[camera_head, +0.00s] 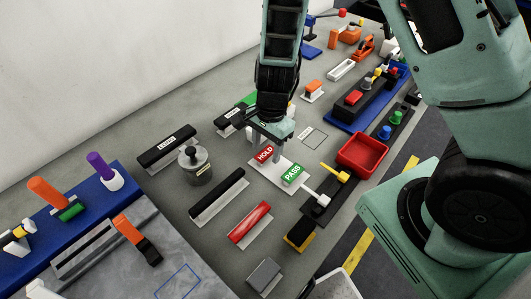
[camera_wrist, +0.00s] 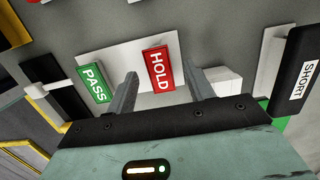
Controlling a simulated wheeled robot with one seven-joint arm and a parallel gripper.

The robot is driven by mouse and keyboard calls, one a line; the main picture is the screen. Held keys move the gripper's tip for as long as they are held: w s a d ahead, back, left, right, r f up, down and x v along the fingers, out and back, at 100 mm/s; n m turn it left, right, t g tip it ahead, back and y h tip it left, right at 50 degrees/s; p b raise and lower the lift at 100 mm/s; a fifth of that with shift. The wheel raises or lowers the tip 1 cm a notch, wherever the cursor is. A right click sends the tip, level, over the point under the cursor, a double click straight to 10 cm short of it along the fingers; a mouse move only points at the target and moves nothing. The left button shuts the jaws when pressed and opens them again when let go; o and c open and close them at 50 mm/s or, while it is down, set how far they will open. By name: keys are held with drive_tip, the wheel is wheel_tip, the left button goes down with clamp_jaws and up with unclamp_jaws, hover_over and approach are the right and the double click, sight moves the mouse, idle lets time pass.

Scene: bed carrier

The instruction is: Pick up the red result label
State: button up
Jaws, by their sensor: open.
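The red result label (camera_head: 264,153), marked HOLD, lies on a white plate (camera_head: 262,179) in the middle of the bench. It also shows in the wrist view (camera_wrist: 158,69), between my two fingers. My gripper (camera_head: 266,146) is open above the label, with one finger to each side of it in the wrist view (camera_wrist: 161,82). I cannot tell how far the fingertips are above the plate. A green label (camera_head: 292,174) marked PASS lies beside the red one on the same plate, and in the wrist view it is left of my left finger.
A yellow-tipped tool (camera_head: 335,173) and a red tray (camera_head: 362,154) stand right of the plate. A metal weight (camera_head: 194,163) and several black-handled blocks (camera_head: 217,195) stand to the left.

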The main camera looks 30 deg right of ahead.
drive_tip(key=c, duration=1)
drive_tip(key=shift+o, duration=0.2)
